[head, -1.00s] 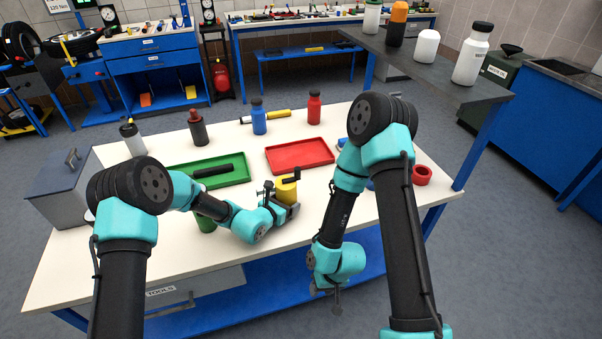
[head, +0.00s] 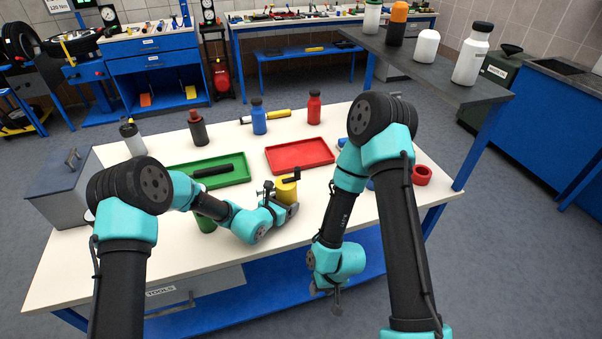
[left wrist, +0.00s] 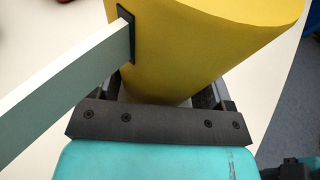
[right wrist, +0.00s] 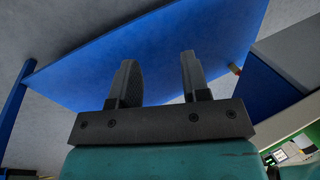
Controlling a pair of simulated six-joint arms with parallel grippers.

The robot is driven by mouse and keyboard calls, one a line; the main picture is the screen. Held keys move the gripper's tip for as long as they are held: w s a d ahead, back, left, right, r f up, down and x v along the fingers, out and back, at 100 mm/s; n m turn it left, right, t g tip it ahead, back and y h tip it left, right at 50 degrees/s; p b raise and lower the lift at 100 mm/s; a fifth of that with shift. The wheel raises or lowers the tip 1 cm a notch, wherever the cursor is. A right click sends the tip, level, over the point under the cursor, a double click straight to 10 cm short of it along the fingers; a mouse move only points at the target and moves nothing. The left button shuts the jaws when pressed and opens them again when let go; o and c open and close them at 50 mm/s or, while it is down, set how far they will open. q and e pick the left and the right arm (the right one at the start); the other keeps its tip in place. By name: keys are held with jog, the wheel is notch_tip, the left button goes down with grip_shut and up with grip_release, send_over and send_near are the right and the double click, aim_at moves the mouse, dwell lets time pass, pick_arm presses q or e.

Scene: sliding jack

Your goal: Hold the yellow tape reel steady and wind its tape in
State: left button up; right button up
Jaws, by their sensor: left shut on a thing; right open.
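The yellow tape reel (head: 287,190) stands on the white table near its front middle, with a dark crank handle (head: 292,178) on top. My left gripper (head: 283,203) is shut around the reel's body. In the left wrist view the yellow reel (left wrist: 200,45) fills the space between the fingers, and a pale strip of tape (left wrist: 65,75) comes out of a dark slot in its side. My right gripper (head: 327,288) hangs in front of the table's front edge, away from the reel. In the right wrist view its two fingers (right wrist: 160,82) are apart with nothing between them.
A green tray (head: 230,175) holding a dark bar lies left of the reel, and a red tray (head: 300,156) behind it. Several bottles stand toward the back. A red ring (head: 421,175) is at the right. A grey toolbox (head: 62,190) sits at the left edge.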

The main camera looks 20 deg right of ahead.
aim_at(297, 168)
jog(key=shift+o, duration=1.2)
jog(key=shift+w, duration=0.15)
jog(key=w+d+r+m, duration=0.1)
jog(key=w+r+m, duration=0.1)
jog(key=w+r, duration=0.3)
jog(key=w+r+m+g+h, duration=0.1)
jog(key=w+r+m, duration=0.2)
jog(key=w+r, duration=0.2)
jog(key=w+d+r+m, duration=0.1)
jog(key=w+r+m, duration=0.2)
jog(key=w+r, duration=0.3)
jog(key=shift+d+r+h, duration=0.3)
jog(key=shift+r, duration=0.05)
jog(key=w+r+m, duration=0.3)
jog(key=w+r, duration=0.1)
jog(key=r, duration=0.1)
jog(key=w+r+m+h, duration=0.1)
jog(key=w+r+m, duration=0.2)
jog(key=r, duration=0.3)
jog(key=w+r+m+h, duration=0.1)
jog(key=w+r+m, duration=0.2)
jog(key=r, duration=0.3)
jog(key=shift+w+d, duration=0.35)
jog(key=shift+w, duration=0.45)
jog(key=shift+f, duration=0.2)
jog(key=shift+f, duration=4.4)
